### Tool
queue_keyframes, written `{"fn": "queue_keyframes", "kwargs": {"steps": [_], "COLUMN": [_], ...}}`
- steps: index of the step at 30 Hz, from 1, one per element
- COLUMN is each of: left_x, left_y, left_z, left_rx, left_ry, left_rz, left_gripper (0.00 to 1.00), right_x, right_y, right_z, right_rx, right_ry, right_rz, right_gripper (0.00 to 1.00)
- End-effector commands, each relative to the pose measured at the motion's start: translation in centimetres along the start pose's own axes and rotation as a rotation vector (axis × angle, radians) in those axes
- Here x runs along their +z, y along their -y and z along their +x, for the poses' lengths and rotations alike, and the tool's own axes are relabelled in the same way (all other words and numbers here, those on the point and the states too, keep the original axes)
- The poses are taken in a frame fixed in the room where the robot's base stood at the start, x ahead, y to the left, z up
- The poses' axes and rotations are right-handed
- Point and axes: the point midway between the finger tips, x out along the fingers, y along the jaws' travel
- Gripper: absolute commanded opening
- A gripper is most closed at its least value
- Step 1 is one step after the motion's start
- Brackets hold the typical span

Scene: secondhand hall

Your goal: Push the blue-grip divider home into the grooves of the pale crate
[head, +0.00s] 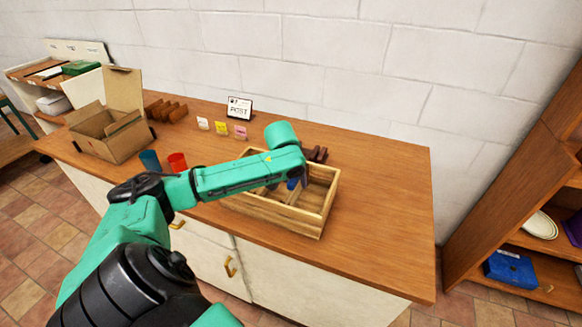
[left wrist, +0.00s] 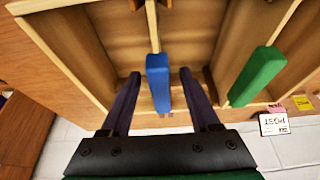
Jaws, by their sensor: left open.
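The pale wooden crate (head: 283,215) stands on the wooden counter, and its slatted inside fills much of the left wrist view (left wrist: 72,50). The blue grip (left wrist: 158,82) tops a thin divider seen nearly edge-on; a bit of blue shows in the head view (head: 292,184). My left gripper (left wrist: 159,74) is open, with one finger on each side of the blue grip and visible gaps between. A green grip (left wrist: 257,77) sits on another divider to the right in the wrist view. My arm hides part of the crate, and I cannot tell how deep the blue-grip divider sits. My right gripper is not in view.
A red cup (head: 177,162) and a blue cup (head: 149,161) stand left of the crate. An open cardboard box (head: 120,140) is at the far left. Small cards and a sign (head: 239,107) stand behind. The counter (head: 385,200) is clear to the right.

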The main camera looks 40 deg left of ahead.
Motion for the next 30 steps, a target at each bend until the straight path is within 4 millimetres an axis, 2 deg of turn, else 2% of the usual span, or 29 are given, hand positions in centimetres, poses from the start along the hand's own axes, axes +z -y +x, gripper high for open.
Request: {"fn": "queue_keyframes", "kwargs": {"steps": [9,12,15,19,30], "left_x": [0.0,0.0,0.0,0.1,0.0], "left_y": [0.1,0.0,0.0,0.0,0.0], "left_z": [-8.3,-10.5,-11.8,-12.4,-12.4], "left_rx": [-0.004,-0.002,-0.001,-0.001,-0.001], "left_ry": [-0.005,-0.004,-0.003,0.000,0.000], "left_rz": [0.002,0.002,0.001,0.000,0.000], "left_gripper": [0.62,0.62,0.62,0.62,0.62], "right_x": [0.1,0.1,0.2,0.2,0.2], "right_y": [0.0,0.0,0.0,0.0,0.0], "right_z": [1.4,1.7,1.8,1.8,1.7], "right_rx": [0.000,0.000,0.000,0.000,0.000], "right_ry": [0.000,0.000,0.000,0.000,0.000], "right_rz": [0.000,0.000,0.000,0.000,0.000], "right_gripper": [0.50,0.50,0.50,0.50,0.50]}}
